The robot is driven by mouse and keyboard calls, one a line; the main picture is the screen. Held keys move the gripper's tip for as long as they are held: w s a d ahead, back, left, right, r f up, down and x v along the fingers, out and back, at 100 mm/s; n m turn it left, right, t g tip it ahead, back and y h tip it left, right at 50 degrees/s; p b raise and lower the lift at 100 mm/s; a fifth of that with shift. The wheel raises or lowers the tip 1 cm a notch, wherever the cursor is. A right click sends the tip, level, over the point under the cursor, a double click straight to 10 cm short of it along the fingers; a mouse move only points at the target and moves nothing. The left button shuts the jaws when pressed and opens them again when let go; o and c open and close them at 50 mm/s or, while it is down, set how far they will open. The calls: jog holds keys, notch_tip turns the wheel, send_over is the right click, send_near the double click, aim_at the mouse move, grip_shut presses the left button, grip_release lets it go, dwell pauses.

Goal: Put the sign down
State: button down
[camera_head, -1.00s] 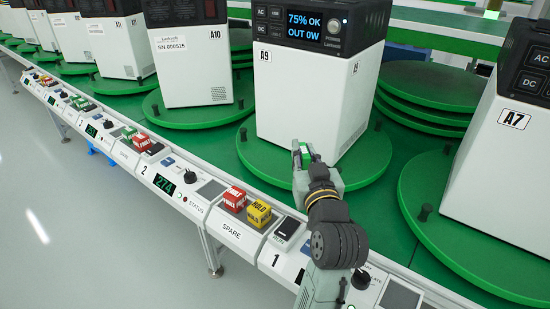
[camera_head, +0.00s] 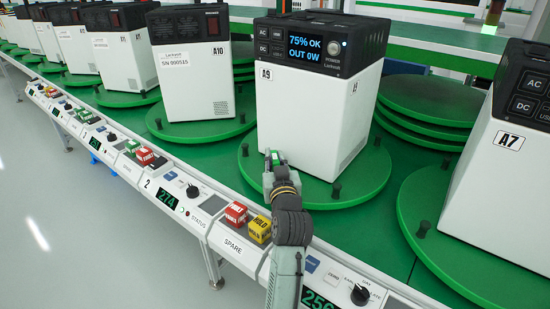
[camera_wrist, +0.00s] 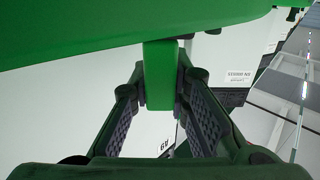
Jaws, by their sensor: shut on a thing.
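My gripper (camera_head: 272,158) is shut on a green block-like sign (camera_wrist: 160,75), in front of the lower part of the white power unit A9 (camera_head: 295,125). In the head view only a small green patch of the sign shows between the fingers. In the wrist view the sign stands between both finger pads, and any lettering on it is hidden. A red FAULT sign (camera_head: 235,213) and a yellow HOLD sign (camera_head: 258,230) rest side by side on the SPARE section of the console rail.
Unit A9 stands on a green turntable (camera_head: 330,200) with dark pegs. Unit A10 (camera_head: 190,85) is to the left, unit A7 (camera_head: 497,170) to the right. The sloping console rail (camera_head: 205,222) carries displays, knobs and more signs. Stacked green discs (camera_head: 430,100) lie behind.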

jog(key=shift+f, duration=0.1)
jog(key=c, duration=1.5)
grip_release()
jog(key=shift+c, duration=0.2)
jog(key=shift+s, duration=0.1)
jog(key=s+d+p, duration=0.1)
jog(key=s+d, duration=0.1)
jog(key=s, duration=0.9)
jog(key=shift+s, duration=0.35)
